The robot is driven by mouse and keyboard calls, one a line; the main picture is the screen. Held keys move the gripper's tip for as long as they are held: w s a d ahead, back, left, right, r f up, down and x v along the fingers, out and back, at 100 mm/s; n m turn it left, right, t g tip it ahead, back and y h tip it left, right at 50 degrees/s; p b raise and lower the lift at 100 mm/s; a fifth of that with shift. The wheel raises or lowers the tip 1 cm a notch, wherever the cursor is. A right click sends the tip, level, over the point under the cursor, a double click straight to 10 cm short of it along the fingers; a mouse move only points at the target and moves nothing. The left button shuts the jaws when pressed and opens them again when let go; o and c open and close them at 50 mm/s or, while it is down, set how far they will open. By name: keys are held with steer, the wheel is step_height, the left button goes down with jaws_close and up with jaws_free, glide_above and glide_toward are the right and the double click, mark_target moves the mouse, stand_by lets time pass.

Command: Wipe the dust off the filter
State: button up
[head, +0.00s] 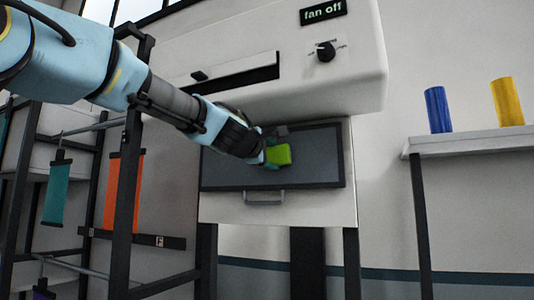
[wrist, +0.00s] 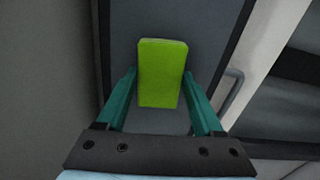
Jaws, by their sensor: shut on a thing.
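The filter (head: 320,160) is a dark grey rectangular panel in a black frame, set in the white cabinet below the hood; it also shows in the wrist view (wrist: 207,28). My gripper (head: 272,154) is in front of the filter's middle, shut on a bright green block, likely a sponge (head: 279,155). In the wrist view the green sponge (wrist: 162,75) sits between the two teal fingers (wrist: 160,85), its far end over the grey panel. I cannot tell whether the sponge touches the filter. No dust can be made out on the visible surface.
A metal handle (head: 263,202) is below the filter. The white hood (head: 340,80) overhangs it, with a knob (head: 326,51) and a "fan off" sign (head: 323,12). Blue (head: 438,110) and yellow (head: 507,101) rolls stand on a shelf at right. A black rack (head: 128,185) stands left.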

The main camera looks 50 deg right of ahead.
mark_target(284, 155)
steer(key=shift+s+d+p, duration=0.25)
steer(key=shift+s+p, duration=0.15)
steer(key=shift+s, duration=0.4)
steer(key=shift+s+d+p, duration=0.2)
steer(key=shift+s+p, duration=0.2)
steer(key=shift+s, duration=0.4)
steer(key=shift+w, duration=0.15)
steer(key=shift+w+a+f+b, duration=0.1)
steer(key=shift+w+a+b, duration=0.45)
steer(key=shift+w+b, duration=0.95)
steer(key=shift+w+a+f+b, duration=0.1)
steer(key=shift+w+a+b, duration=0.45)
steer(key=shift+w, duration=1.85)
steer(key=shift+w+a+b, duration=0.5)
steer(key=shift+w+b, duration=0.55)
steer(key=shift+w, duration=0.9)
steer(key=shift+w+a+r+b, duration=0.1)
steer(key=shift+w+a+b, duration=0.1)
steer(key=shift+w, duration=0.75)
steer(key=shift+w+a+r+b, duration=0.1)
steer(key=shift+w+a, duration=0.1)
steer(key=shift+w, duration=0.7)
steer(key=shift+f, duration=0.1)
